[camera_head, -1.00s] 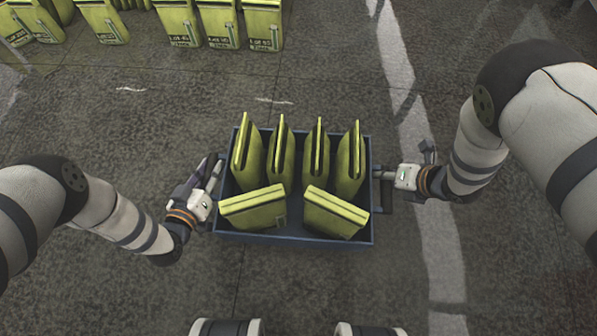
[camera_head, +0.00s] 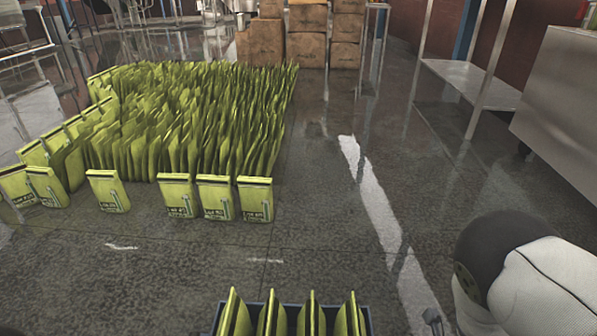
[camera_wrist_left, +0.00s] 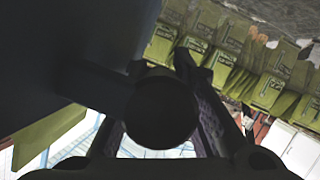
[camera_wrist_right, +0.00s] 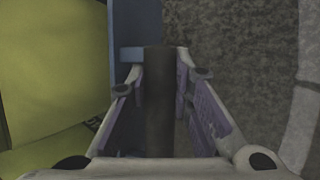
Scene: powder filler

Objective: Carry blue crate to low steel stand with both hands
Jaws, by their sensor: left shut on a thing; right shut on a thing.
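The blue crate (camera_head: 367,320) shows only its far part at the bottom edge of the head view, with several yellow-green bags (camera_head: 312,315) standing in it. In the left wrist view my left gripper (camera_wrist_left: 162,72) is shut around a dark round handle (camera_wrist_left: 163,112) beside the crate's dark wall (camera_wrist_left: 60,55). In the right wrist view my right gripper (camera_wrist_right: 158,62) is shut on the other dark handle (camera_wrist_right: 158,110), beside the blue crate wall (camera_wrist_right: 124,25). A steel stand with a low shelf (camera_head: 468,82) is at the upper right; I cannot tell whether it is the task's stand.
Many yellow-green bags (camera_head: 190,120) stand on the floor ahead on the left. Brown boxes (camera_head: 306,40) are stacked at the back. A steel cabinet or table (camera_head: 565,105) is on the right. The floor ahead in the middle and right is clear (camera_head: 330,180).

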